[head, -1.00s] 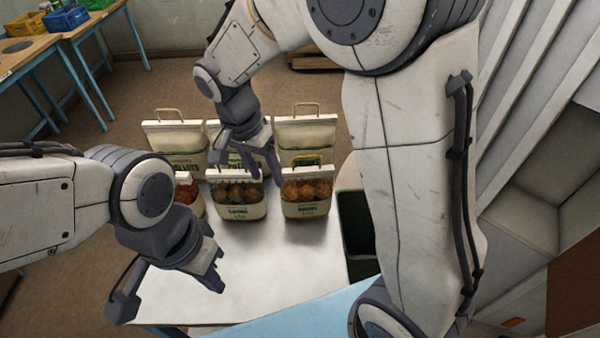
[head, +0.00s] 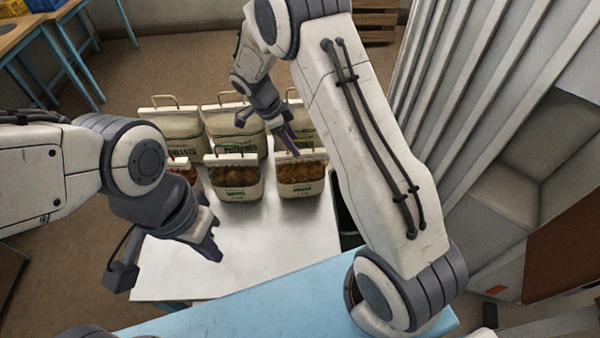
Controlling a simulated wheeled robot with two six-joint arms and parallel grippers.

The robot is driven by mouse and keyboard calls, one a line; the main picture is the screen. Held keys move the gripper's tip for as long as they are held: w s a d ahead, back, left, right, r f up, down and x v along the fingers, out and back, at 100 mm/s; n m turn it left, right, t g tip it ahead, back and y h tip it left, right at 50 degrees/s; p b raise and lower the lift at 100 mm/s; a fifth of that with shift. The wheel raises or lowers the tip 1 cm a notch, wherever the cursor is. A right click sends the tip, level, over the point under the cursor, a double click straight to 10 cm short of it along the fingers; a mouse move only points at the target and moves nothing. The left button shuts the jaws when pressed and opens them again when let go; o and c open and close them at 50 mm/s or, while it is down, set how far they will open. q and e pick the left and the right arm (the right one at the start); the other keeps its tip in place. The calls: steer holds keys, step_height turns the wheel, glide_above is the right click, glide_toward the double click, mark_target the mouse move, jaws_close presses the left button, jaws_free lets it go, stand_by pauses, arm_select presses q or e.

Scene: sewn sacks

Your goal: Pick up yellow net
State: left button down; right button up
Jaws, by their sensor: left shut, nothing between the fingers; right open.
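Two white sacks with window fronts stand upright on the white table (head: 250,245): a middle one (head: 237,178) and a right one (head: 301,174), both showing brown-orange contents. A third, red-filled sack (head: 183,168) is mostly hidden behind my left arm. I cannot clearly tell a yellow net on any of them. My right gripper (head: 290,145) is open and empty, over the back edge of the right sack. It partly covers the sacks behind. My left gripper (head: 213,250) is shut and empty, low over the table's left front part.
Taller cream sacks with handles stand in a back row, including a left one (head: 178,128) and a middle one (head: 234,125). A dark bin (head: 345,220) sits at the table's right, partly behind my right arm. The table's front is clear.

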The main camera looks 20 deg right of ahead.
mark_target(300, 168)
steer(key=x, duration=0.1)
steer(key=p+x, duration=0.1)
steer(key=x, duration=0.1)
steer(key=shift+s+d+f, duration=0.15)
steer(key=shift+s+f, duration=0.1)
steer(key=shift+s, duration=0.05)
steer(key=shift+f, duration=0.35)
jaws_close()
steer(key=shift+s, duration=0.1)
stand_by(0.7)
